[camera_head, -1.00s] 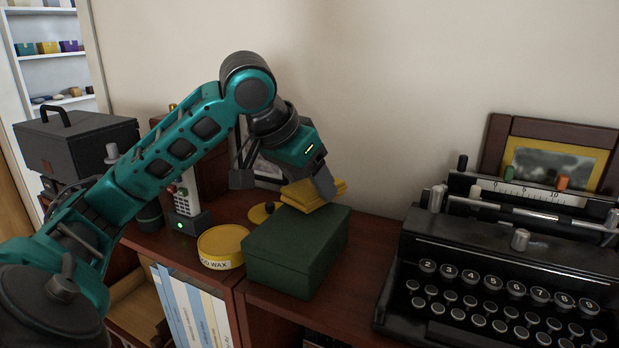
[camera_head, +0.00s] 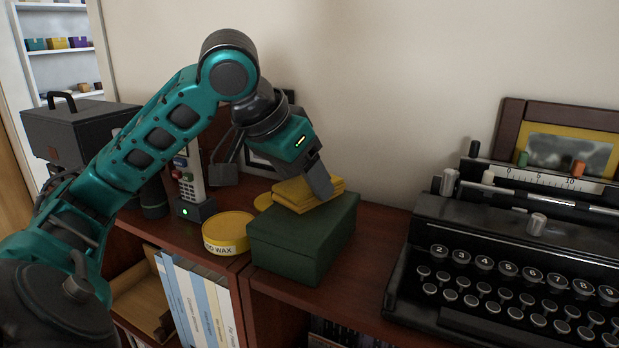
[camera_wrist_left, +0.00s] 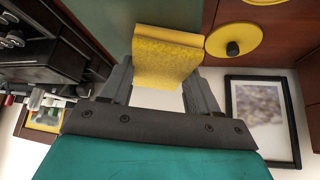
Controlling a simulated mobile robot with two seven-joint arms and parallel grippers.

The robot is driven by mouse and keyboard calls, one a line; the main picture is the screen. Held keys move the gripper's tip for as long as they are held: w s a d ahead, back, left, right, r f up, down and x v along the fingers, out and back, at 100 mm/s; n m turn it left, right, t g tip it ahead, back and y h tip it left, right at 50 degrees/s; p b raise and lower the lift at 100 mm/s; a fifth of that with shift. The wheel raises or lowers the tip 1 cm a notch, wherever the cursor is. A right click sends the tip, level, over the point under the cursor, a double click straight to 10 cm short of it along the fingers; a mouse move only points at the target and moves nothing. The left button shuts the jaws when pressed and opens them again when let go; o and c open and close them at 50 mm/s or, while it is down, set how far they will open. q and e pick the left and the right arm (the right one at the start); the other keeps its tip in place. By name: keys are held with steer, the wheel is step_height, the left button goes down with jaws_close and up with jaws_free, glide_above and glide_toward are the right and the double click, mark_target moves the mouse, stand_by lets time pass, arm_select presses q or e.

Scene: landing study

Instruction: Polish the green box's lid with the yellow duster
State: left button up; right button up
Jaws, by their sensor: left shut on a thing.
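The green box (camera_head: 290,262) stands shut on the brown shelf top, between a yellow wax tin and the typewriter. My left gripper (camera_head: 309,182) is shut on the folded yellow duster (camera_head: 290,192) and points down over the box. The duster is over the far part of the lid and looks to be on it, though contact is hard to confirm. In the left wrist view, the duster (camera_wrist_left: 166,62) sits between both fingers, with green lid (camera_wrist_left: 125,20) beyond it. My right gripper is not in view.
The open yellow wax tin (camera_head: 228,232) stands just left of the box. Its knobbed yellow lid (camera_wrist_left: 234,42) lies behind it. A black typewriter (camera_head: 500,270) stands close on the right. A handset (camera_head: 190,185) and a picture frame (camera_wrist_left: 264,118) are behind.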

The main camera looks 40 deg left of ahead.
mark_target(293, 204)
arm_select(q)
steer(key=shift+s+d+b, duration=0.3)
steer(key=shift+s+b, duration=0.1)
steer(key=shift+s, duration=0.45)
steer(key=shift+s+d+b, duration=0.25)
steer(key=shift+s+b, duration=0.15)
steer(key=shift+s, duration=0.45)
steer(key=shift+s+d+b, duration=0.3)
steer(key=shift+s+b, duration=0.1)
steer(key=shift+s, duration=0.45)
steer(key=shift+s+d+f+b, duration=0.15)
steer(key=shift+s+b, duration=0.15)
steer(key=shift+s, duration=0.15)
steer(key=shift+s+d+b, duration=0.15)
steer(key=shift+s+b, duration=0.1)
steer(key=shift+s, duration=0.2)
steer(key=shift+s+d, duration=0.3)
steer(key=shift+s, duration=0.65)
steer(key=shift+s+d, duration=0.1)
steer(key=shift+s, duration=0.35)
steer(key=shift+r, duration=0.2)
steer(key=shift+w, duration=0.15)
